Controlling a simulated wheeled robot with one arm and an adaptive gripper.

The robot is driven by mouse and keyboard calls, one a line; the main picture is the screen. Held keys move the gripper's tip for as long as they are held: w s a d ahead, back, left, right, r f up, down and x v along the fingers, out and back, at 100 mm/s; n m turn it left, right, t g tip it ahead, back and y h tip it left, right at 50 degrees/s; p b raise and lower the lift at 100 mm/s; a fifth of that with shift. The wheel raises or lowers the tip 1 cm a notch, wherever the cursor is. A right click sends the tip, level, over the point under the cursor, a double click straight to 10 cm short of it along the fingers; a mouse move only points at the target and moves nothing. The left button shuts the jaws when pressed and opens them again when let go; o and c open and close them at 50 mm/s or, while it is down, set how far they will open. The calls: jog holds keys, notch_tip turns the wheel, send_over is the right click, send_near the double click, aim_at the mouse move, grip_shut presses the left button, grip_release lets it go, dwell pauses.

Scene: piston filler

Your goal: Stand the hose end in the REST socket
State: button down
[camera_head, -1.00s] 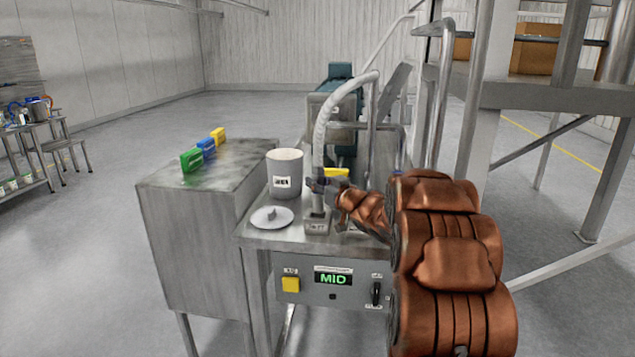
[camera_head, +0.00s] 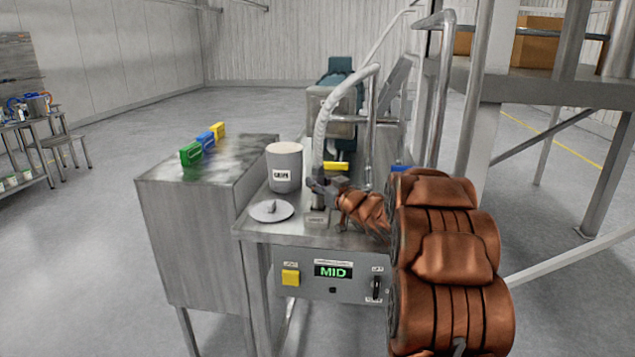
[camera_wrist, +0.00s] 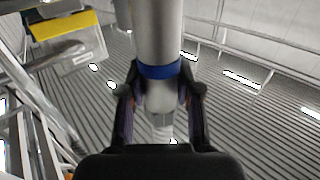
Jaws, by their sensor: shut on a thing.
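The pale ribbed hose (camera_head: 322,130) arches over from the back of the machine and hangs down to my gripper (camera_head: 323,187). My gripper is shut around the hose end, and in the wrist view its fingers (camera_wrist: 161,88) close on both sides of the pale tube (camera_wrist: 158,32) at a blue band (camera_wrist: 159,71). The hose end looks upright. A small labelled socket block (camera_head: 317,218) sits on the machine's top directly below the gripper; its label is too small to read. I cannot tell whether the tip is inside the socket or just above it.
A grey labelled pot (camera_head: 284,168) and a round white lid (camera_head: 271,211) stand left of the socket. The front panel (camera_head: 318,269) has a yellow button (camera_head: 290,277) and a display reading MID. A metal frame (camera_head: 466,130) rises at the right.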

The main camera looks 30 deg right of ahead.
jog(key=shift+f, duration=0.15)
jog(key=shift+f+b, duration=0.55)
jog(key=shift+f, duration=0.5)
jog(key=c, duration=1.1)
grip_release()
jog(key=shift+f, duration=0.1)
jog(key=o, duration=0.4)
jog(key=shift+f, duration=0.1)
jog(key=shift+c, duration=0.2)
jog(key=shift+f, duration=0.1)
